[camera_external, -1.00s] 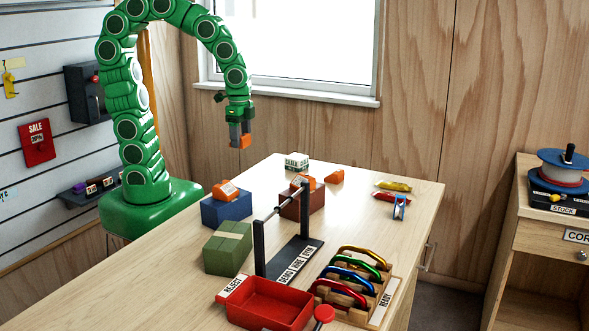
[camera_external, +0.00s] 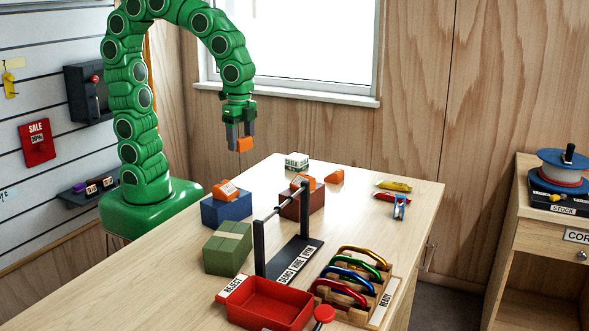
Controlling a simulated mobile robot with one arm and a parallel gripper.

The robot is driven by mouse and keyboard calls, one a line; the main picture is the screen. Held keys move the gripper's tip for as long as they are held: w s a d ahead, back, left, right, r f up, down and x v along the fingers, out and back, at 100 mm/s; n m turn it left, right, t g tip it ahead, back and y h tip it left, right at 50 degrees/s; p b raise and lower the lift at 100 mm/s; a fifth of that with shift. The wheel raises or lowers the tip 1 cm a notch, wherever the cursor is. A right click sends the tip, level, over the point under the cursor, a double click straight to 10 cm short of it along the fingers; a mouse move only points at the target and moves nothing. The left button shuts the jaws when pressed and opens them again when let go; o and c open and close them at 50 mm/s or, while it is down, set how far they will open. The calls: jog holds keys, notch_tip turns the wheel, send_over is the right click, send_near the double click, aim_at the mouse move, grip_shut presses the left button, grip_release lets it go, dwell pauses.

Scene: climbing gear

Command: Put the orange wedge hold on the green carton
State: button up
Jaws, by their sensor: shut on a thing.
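My gripper (camera_external: 240,139) is shut on a small orange hold (camera_external: 244,145), held in the air above the back left of the table. Its exact shape is too small to tell. The green carton (camera_external: 222,255) stands on the table in front of the blue carton, with nothing on top. One orange hold (camera_external: 224,190) sits on the blue carton (camera_external: 226,210). Another orange hold (camera_external: 304,182) sits on the brown-red carton (camera_external: 311,203). A loose orange piece (camera_external: 335,177) lies on the table behind it.
A black stand with a bar (camera_external: 260,247) rises just right of the green carton. A red reject tray (camera_external: 272,305) and a rack of coloured carabiners (camera_external: 357,285) are at the front. A white chalk block (camera_external: 296,160) stands at the back.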

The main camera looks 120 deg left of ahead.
jog(key=w+d+r+m, duration=0.2)
jog(key=d+m, duration=0.1)
jog(key=d, duration=0.9)
jog(key=w+d+r+m, duration=0.1)
jog(key=d+r+m, duration=0.25)
jog(key=d, duration=0.95)
send_over(230, 234)
jog(key=s, duration=0.1)
jog(key=f, duration=0.9)
jog(key=shift+s+a, duration=0.15)
jog(key=shift+a, duration=0.15)
jog(key=shift+w+d+f, duration=0.3)
jog(key=shift+w+f, duration=0.4)
jog(key=shift+f, duration=1.65)
jog(key=shift+s+f, duration=0.1)
jog(key=o, duration=1.1)
